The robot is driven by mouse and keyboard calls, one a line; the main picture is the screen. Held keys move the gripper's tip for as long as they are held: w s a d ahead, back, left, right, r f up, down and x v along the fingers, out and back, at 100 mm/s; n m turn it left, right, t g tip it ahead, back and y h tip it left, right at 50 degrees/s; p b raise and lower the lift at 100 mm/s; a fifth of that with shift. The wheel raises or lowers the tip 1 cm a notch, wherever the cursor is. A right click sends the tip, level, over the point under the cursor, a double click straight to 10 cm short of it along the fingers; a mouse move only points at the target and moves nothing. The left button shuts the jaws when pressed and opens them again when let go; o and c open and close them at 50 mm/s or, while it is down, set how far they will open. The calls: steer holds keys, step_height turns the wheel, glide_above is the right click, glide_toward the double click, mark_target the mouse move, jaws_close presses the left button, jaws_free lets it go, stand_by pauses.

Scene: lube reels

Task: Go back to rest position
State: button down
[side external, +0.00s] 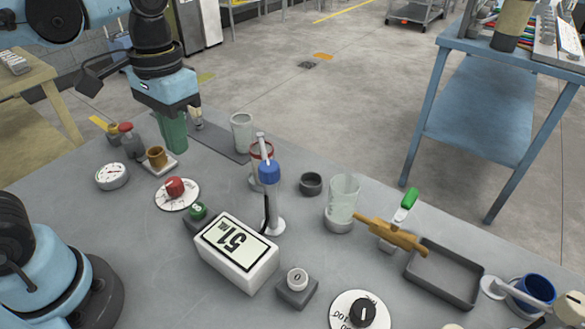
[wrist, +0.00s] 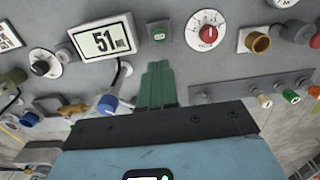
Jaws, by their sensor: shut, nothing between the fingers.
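My gripper (side external: 174,147) points down over the far left part of the grey bench (side external: 130,215) in the side view. Its green fingers are together and hold nothing. In the wrist view the shut fingers (wrist: 158,68) stand up at the middle. The brass-coloured cup (side external: 156,157) on its small plate is close by in the side view. I cannot tell how high the fingertips are above the bench.
An empty dark tray (side external: 443,272) lies right.

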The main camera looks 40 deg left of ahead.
stand_by(0.4)
steer(key=w+a+f+t, duration=0.3)
steer(key=f+t, duration=0.1)
steer(key=t, duration=0.3)
steer(key=shift+w+a+f+t, duration=0.2)
steer(key=shift+w+f+t, duration=0.1)
steer(key=shift+w, duration=0.1)
stand_by(1.3)
